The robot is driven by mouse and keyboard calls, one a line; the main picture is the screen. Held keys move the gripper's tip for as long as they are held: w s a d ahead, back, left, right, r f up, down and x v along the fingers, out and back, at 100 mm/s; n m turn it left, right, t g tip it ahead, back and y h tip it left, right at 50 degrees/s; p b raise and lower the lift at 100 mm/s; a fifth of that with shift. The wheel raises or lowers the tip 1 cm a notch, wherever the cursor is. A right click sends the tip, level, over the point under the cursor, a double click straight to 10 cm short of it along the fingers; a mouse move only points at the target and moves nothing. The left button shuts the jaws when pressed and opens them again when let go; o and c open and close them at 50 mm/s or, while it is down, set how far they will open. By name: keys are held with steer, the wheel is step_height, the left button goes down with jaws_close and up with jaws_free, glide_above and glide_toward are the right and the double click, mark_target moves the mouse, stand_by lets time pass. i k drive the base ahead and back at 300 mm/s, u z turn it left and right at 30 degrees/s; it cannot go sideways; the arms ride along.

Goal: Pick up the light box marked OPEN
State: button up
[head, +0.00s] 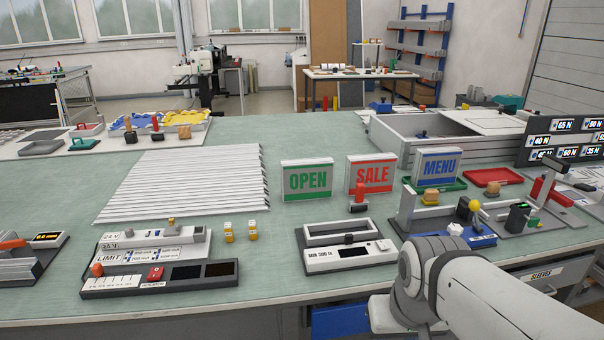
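The light box marked OPEN (289,165) stands upright on the green worktop, left of two similar boxes. It has green letters on a pale face, with a green strip along its bottom. The box marked SALE (360,161) has red letters and stands just right of it, with a small gap. The box marked MENU (428,155), with blue letters, stands further right. My arm shows at the lower right, in front of the bench edge. My gripper is not visible in the head view, so its state and anything in it are hidden.
A stack of pale strips (185,180) lies left of the OPEN box. A white frame device (348,255) stands in front, with a red-topped tool behind it near SALE. Two yellow-labelled bottles (240,232) stand front left. The worktop (283,222) just before OPEN is clear.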

mark_target(305, 179)
steer(key=i, duration=0.9)
